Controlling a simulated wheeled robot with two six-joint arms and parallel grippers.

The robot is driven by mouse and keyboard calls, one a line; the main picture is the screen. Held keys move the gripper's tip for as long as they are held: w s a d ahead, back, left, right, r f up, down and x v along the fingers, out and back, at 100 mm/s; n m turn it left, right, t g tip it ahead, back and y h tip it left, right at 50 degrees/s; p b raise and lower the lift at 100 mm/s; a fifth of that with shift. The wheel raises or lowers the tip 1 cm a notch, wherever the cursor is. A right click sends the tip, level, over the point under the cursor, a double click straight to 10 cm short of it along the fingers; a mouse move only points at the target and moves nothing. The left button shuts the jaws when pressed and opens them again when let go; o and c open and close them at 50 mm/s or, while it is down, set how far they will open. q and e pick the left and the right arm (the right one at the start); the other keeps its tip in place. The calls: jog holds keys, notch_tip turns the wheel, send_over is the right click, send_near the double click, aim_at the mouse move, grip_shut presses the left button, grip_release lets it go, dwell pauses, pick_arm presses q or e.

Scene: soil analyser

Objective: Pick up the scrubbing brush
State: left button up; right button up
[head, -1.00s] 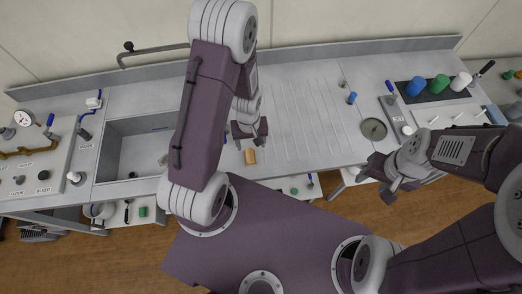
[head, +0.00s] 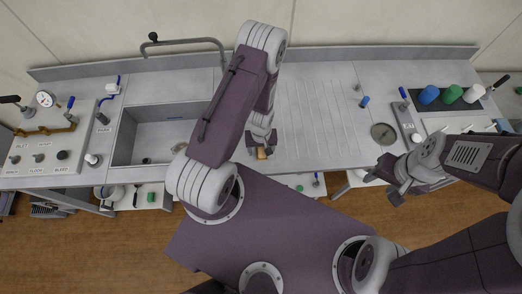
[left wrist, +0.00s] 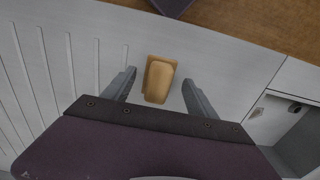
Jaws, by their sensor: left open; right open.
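The scrubbing brush is a small tan wooden block (left wrist: 158,82) lying on the pale worktop near its front edge. It also shows in the head view (head: 262,154), partly covered by my left gripper. My left gripper (head: 262,145) is open over the brush. In the left wrist view its two fingers (left wrist: 160,88) stand on either side of the brush with gaps on both sides, and nothing is between them but the brush below. My right gripper (head: 389,184) is open and empty, at the front edge of the worktop on the right.
A sink (head: 150,140) lies left of the brush, and a ribbed drainboard (head: 315,115) lies right of it. A round dish (head: 383,133) and blue (head: 429,95) and green (head: 452,94) containers stand further right. The valve panel (head: 45,150) is at far left.

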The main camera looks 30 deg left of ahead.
pick_arm(q)
jog(key=shift+w+f, duration=0.1)
jog(key=shift+f, duration=0.25)
jog(key=shift+w+d+f, duration=0.1)
jog(key=c, duration=1.3)
grip_shut()
